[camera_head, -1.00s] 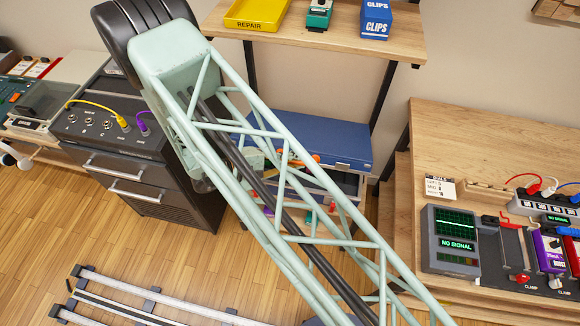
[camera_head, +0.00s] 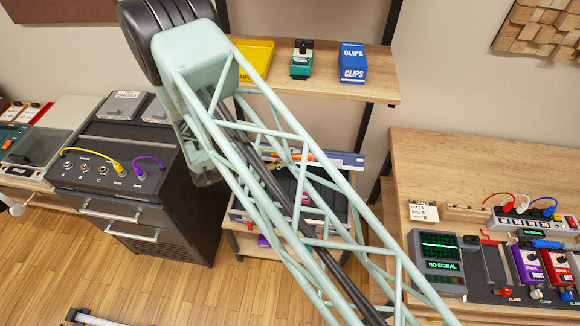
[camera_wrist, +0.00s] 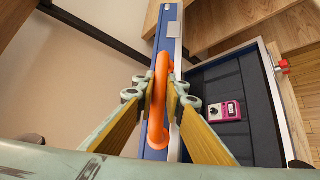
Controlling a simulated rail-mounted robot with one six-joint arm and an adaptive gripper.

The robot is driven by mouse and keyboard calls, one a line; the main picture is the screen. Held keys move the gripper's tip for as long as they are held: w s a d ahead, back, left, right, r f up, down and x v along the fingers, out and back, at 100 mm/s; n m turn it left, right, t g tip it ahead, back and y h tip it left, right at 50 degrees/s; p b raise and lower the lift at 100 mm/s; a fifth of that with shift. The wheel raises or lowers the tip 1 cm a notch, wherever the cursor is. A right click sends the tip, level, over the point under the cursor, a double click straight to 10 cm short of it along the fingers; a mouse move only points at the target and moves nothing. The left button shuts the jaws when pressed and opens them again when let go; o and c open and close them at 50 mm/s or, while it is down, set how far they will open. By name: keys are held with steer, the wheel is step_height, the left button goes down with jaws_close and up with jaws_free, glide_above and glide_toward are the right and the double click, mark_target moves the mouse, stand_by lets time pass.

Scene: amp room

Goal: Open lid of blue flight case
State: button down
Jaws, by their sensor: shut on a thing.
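The blue flight case stands open on a low wooden stand behind my arm. In the wrist view its lid (camera_wrist: 172,25) is raised and seen edge-on, with an orange handle (camera_wrist: 158,118) on it. In the head view the lid (camera_head: 347,159) shows as a thin blue and pale strip, partly hidden by my arm. My gripper (camera_wrist: 161,92) is shut on the orange handle, one finger on each side. The dark padded inside of the case (camera_wrist: 265,130) is exposed, with a magenta pedal (camera_wrist: 223,111) in it.
A shelf (camera_head: 385,85) with a blue CLIPS box (camera_head: 352,63) hangs above the case. A dark cabinet (camera_head: 125,190) with cables stands left. A wooden bench (camera_head: 450,165) with pedals and a NO SIGNAL monitor (camera_head: 437,262) stands right.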

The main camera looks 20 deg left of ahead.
steer(key=w+a+r+p, duration=0.1)
steer(key=w+r+p, duration=0.1)
steer(key=w, duration=0.5)
steer(key=w+a+r+p, duration=0.1)
steer(key=w+a+r, duration=0.1)
steer(key=w+r, duration=0.3)
steer(key=shift+w+r+p, duration=0.15)
steer(key=shift+w+p, duration=0.2)
steer(key=shift+w, duration=0.95)
steer(key=c, duration=2.7)
jaws_free()
steer(key=shift+s+a, duration=0.1)
steer(key=shift+v, duration=5.9)
